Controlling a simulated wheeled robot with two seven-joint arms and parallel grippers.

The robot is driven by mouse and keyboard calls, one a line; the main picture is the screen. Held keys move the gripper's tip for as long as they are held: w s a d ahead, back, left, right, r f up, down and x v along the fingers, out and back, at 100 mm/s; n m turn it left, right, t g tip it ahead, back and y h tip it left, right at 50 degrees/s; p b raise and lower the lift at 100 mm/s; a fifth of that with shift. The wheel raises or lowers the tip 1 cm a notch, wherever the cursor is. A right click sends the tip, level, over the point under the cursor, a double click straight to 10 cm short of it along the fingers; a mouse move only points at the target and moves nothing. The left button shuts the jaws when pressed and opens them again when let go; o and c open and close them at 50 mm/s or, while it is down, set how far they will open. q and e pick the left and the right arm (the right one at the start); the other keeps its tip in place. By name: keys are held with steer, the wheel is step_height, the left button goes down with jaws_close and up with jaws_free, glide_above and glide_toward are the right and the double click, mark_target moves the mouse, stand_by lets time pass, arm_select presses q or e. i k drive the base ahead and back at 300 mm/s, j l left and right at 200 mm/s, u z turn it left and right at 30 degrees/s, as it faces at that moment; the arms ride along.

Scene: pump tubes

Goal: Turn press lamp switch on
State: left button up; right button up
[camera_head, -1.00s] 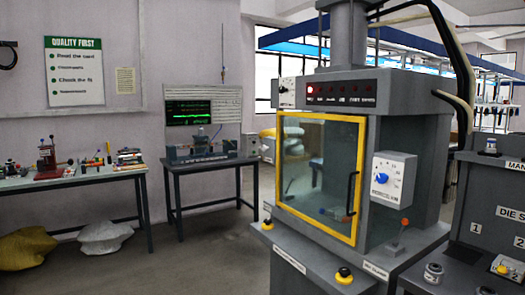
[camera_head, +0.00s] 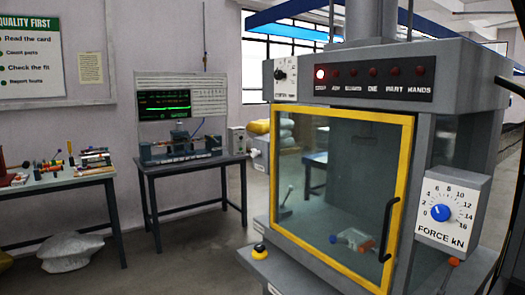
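The grey press (camera_head: 400,60) stands at the right with a yellow-framed glass door (camera_head: 345,185), which is closed. A small white plate with a black knob (camera_head: 279,74) sits at the upper left of the press front; its small lettering is not clear. Right of it is a dark panel with a row of red lamps (camera_head: 354,72); the leftmost lamp (camera_head: 320,73) is lit bright red and the others are dark. Neither of my grippers is in view.
A blue force dial (camera_head: 440,213) on a white box is right of the door handle (camera_head: 388,230). A yellow button (camera_head: 259,251) is at the press's lower left. A table with a bench device (camera_head: 185,148) and a workbench (camera_head: 60,180) stand at the left, with open floor between.

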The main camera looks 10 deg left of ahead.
mark_target(254, 153)
steer(key=i+j+z, duration=0.1)
steer(key=i+j, duration=0.15)
steer(key=i, duration=0.3)
steer(key=i+j+z, duration=0.15)
steer(key=i, duration=0.45)
steer(key=i+j+z, duration=0.1)
steer(key=i+j, duration=0.35)
steer(key=i, duration=0.05)
